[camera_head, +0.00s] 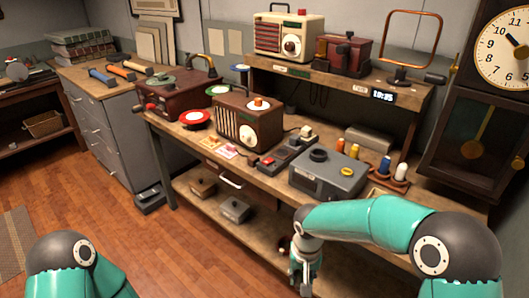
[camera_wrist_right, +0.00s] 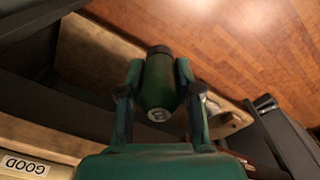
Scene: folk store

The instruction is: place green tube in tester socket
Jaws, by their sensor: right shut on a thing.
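The green tube (camera_wrist_right: 158,84) is between the two fingers of my right gripper (camera_wrist_right: 160,92) in the right wrist view. One end is dark, and a pale marked face shows at the end toward the wrist. In the head view my right gripper (camera_head: 303,278) points down at the front of the workbench; the tube cannot be made out there. A grey box (camera_head: 325,182), which looks like the tester, stands on the bench above and behind that gripper. It has a dark round fitting (camera_head: 318,155) on top. My left gripper is out of view.
The workbench (camera_head: 250,165) holds a brown radio (camera_head: 249,120), a dark device with buttons (camera_head: 287,158), and several coloured spool-like pieces (camera_head: 385,167). A raised shelf (camera_head: 335,76) stands behind. A "GOOD" label (camera_wrist_right: 25,166) shows in the wrist view. Wooden floor (camera_head: 165,235) is open at left.

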